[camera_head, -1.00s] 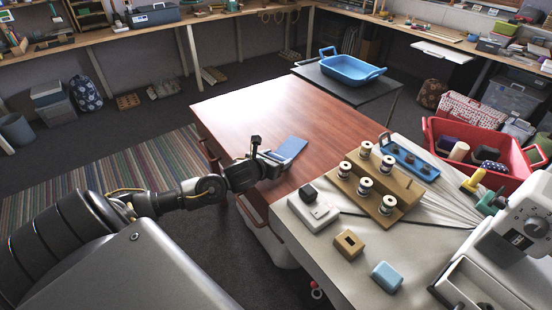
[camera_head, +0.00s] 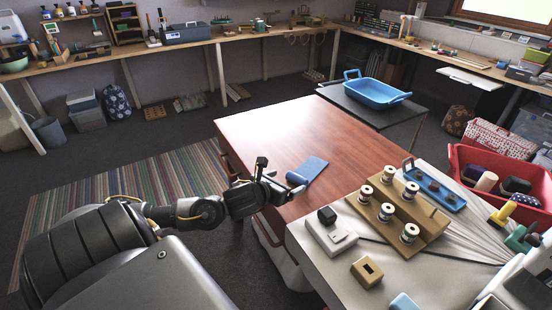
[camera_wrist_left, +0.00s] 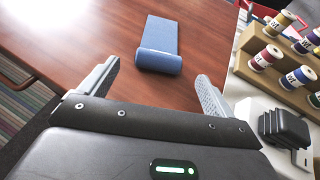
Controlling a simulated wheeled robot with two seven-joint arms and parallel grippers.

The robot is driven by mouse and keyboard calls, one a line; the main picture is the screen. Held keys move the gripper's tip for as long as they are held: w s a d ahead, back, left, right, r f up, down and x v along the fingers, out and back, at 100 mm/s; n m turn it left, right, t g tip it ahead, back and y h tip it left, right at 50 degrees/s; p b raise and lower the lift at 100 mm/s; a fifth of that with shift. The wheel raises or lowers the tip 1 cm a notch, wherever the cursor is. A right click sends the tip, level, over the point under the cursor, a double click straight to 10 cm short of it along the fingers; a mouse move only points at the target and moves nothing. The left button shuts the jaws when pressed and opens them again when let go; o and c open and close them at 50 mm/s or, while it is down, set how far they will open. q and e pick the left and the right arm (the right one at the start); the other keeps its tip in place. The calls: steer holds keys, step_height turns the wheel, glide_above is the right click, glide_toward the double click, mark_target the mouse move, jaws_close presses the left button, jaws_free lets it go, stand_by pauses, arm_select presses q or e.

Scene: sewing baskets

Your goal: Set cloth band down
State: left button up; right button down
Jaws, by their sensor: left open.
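The blue cloth band (camera_head: 309,169) lies on the reddish-brown wooden table (camera_head: 262,126), partly unrolled, with its rolled end toward my left gripper (camera_head: 281,185). In the left wrist view the band (camera_wrist_left: 160,45) rests flat on the wood with its roll nearest me. The fingers of my left gripper (camera_wrist_left: 155,90) are wide apart, with bare table between them. The roll is just beyond the fingertips, apart from them. My right gripper is not in view.
A wooden spool stand (camera_head: 399,215) with several thread spools stands on the white table at right, beside a white device (camera_head: 329,232). A blue tray (camera_head: 377,93) sits on a dark table behind. A red basket (camera_head: 508,178) is far right. The wooden table's far part is clear.

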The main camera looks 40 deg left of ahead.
arm_select(q)
steer(key=shift+b+v, duration=0.3)
steer(key=shift+v, duration=2.15)
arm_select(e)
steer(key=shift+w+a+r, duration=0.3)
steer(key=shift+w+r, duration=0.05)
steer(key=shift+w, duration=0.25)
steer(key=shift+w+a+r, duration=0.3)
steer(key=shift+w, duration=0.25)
